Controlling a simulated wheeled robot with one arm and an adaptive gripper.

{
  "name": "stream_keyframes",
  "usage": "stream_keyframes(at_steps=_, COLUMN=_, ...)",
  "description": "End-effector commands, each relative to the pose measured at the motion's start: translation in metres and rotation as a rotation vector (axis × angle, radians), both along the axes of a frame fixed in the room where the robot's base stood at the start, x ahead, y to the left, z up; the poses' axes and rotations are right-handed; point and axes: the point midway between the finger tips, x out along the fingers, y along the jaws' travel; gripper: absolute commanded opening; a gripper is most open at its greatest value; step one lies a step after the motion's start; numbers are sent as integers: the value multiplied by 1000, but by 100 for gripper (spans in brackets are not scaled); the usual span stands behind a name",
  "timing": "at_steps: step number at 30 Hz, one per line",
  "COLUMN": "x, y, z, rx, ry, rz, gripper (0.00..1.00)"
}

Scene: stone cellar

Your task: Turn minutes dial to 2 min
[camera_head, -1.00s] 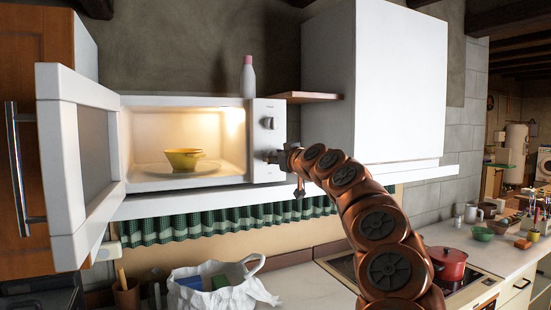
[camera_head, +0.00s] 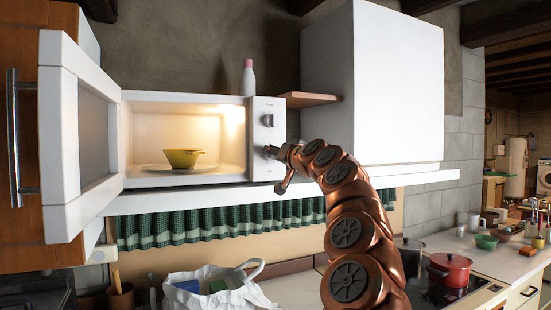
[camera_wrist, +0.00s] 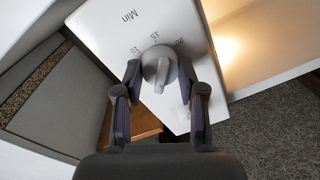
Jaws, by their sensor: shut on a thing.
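The white microwave (camera_head: 265,172) stands on a shelf with its door (camera_head: 60,150) swung open to the left. Its minutes dial is the lower knob on the right-hand panel. In the wrist view the grey dial (camera_wrist: 157,62) sits under the printed "Min", with 10, 15 and 20 readable around it; other marks are hidden or too small. My gripper (camera_wrist: 159,82) has a finger on each side of the dial and is shut on it. In the head view my gripper (camera_head: 278,153) reaches the panel from the right and covers much of the dial.
An upper knob (camera_head: 268,120) is on the same panel. A yellow bowl (camera_head: 182,158) stands inside the lit microwave. A pink-capped bottle (camera_head: 248,78) stands on top. A white cabinet (camera_head: 390,85) is close on the right.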

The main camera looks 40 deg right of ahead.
Motion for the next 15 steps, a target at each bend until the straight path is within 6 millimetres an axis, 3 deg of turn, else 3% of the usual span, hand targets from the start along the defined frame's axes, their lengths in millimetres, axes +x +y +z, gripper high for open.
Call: stream_keyframes(at_steps=15, x=0, y=0, z=-1, rx=192, ry=-66, rz=0, gripper=5)
